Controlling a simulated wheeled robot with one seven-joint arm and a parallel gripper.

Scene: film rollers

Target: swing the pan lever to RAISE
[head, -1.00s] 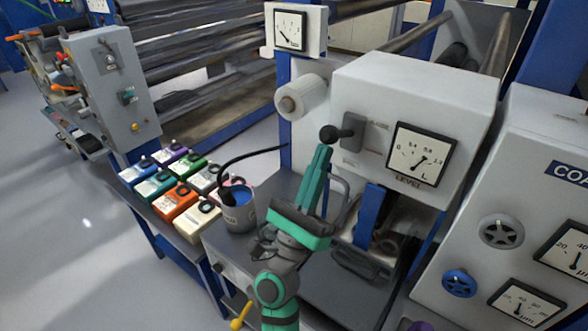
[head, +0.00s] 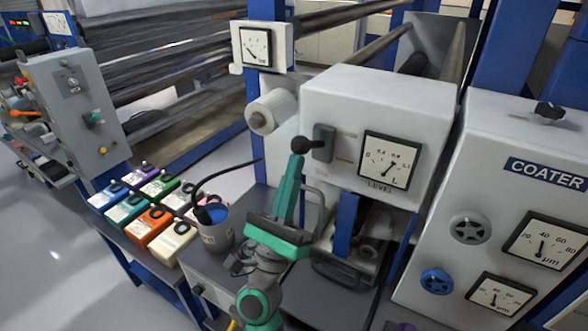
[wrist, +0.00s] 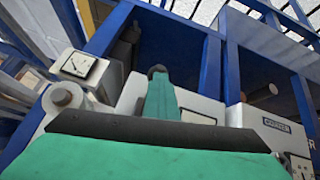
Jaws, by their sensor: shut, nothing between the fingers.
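The pan lever is a short dark arm with a black ball knob (head: 300,144). It points left from a dark grey pivot block (head: 323,142) on the front of the white cabinet (head: 375,95). Small lettering beside the block is too small to read. My gripper (head: 296,160) is shut and empty, its green fingers pointing up with their tips just under the knob. They look close to touching it, but I cannot tell whether they do. In the wrist view the knob (wrist: 157,70) shows just above the shut fingertips (wrist: 161,82).
A LEVEL gauge (head: 388,161) sits right of the lever. A white roll (head: 270,112) sticks out to its left. A grey bucket (head: 215,232) of blue liquid with a black hose stands below left, beside several coloured containers (head: 154,222). The coater cabinet (head: 520,130) is at right.

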